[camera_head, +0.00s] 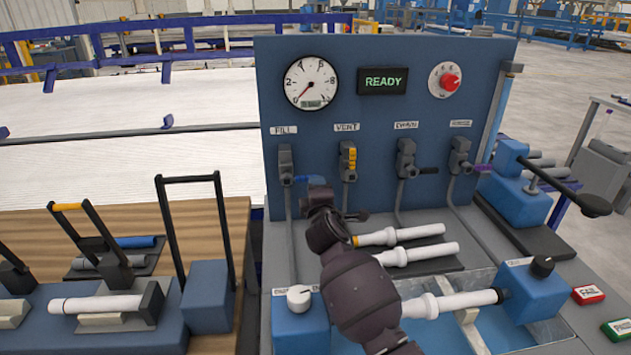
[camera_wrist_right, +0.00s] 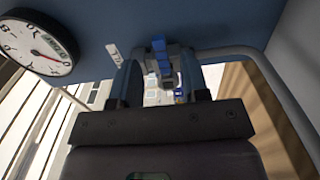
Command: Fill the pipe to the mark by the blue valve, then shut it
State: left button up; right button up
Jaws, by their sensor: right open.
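The blue valve is the one under the FILL label, with a grey body (camera_head: 286,165) and a blue lever (camera_head: 309,179) that lies sideways, pointing right in the head view. My right gripper (camera_head: 320,196) is at this lever and partly hides its end. In the right wrist view the blue lever (camera_wrist_right: 161,55) lies between the open fingers of the gripper (camera_wrist_right: 158,78); contact cannot be told. A white pipe (camera_head: 455,303) lies clamped over the basin, its left end hidden by my arm. I cannot make out a mark on it. My left gripper is out of view.
The panel carries a round gauge (camera_head: 311,83), its red needle low left, a READY display (camera_head: 382,81) and a red knob (camera_head: 450,82). Yellow (camera_head: 350,160), black (camera_head: 428,170) and purple (camera_head: 481,168) levers stand to the right. Loose white pipes (camera_head: 425,252) lie below.

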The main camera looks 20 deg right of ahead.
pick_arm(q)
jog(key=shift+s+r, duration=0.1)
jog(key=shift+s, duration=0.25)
pick_arm(e)
jog(key=shift+v, duration=2.45)
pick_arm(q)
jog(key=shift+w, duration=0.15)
